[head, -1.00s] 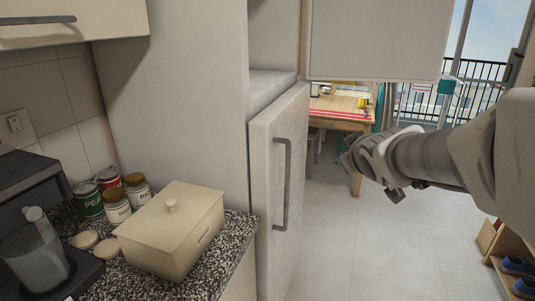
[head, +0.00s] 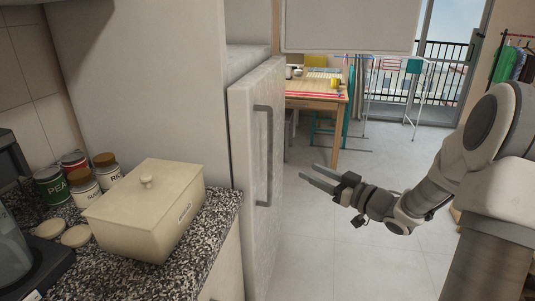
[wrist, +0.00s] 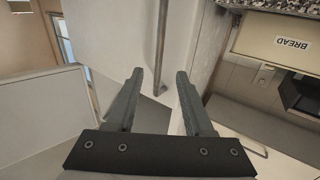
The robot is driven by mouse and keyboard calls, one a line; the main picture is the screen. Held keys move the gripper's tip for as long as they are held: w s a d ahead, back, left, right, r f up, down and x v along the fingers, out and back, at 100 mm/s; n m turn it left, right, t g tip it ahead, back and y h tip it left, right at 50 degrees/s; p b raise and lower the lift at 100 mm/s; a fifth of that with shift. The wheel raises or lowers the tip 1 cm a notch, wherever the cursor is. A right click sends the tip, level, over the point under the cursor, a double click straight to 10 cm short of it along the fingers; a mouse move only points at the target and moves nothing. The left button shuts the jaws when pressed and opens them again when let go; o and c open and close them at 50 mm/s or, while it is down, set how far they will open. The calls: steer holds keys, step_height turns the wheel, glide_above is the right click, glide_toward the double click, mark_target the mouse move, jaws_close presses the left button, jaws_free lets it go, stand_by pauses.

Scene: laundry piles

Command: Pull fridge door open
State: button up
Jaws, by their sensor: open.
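The fridge door (head: 249,180) is a pale grey panel standing beside the counter. It looks slightly ajar from the cabinet around it. Its dark vertical handle (head: 267,155) is on the face towards my arm. My gripper (head: 318,178) is to the right of the handle, apart from it, with its fingers pointing left towards the door. In the wrist view my gripper (wrist: 158,78) has its two fingers spread with nothing between them. The handle (wrist: 161,45) there lies beyond the fingertips, close to the line between them. The fridge's inside is hidden.
A granite counter (head: 214,222) at left holds a bread box (head: 146,205) and several cans and jars. An upper door panel (head: 350,25) hangs open above. A wooden table (head: 318,98) stands behind. The tiled floor (head: 370,260) by the door is clear.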

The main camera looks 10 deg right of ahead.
mark_target(272, 152)
steer(key=b+x, duration=0.2)
steer(key=x, duration=1.4)
steer(key=shift+w+a, duration=0.15)
steer(key=shift+w, duration=0.05)
steer(key=shift+c, duration=0.3)
jaws_close()
stand_by(0.4)
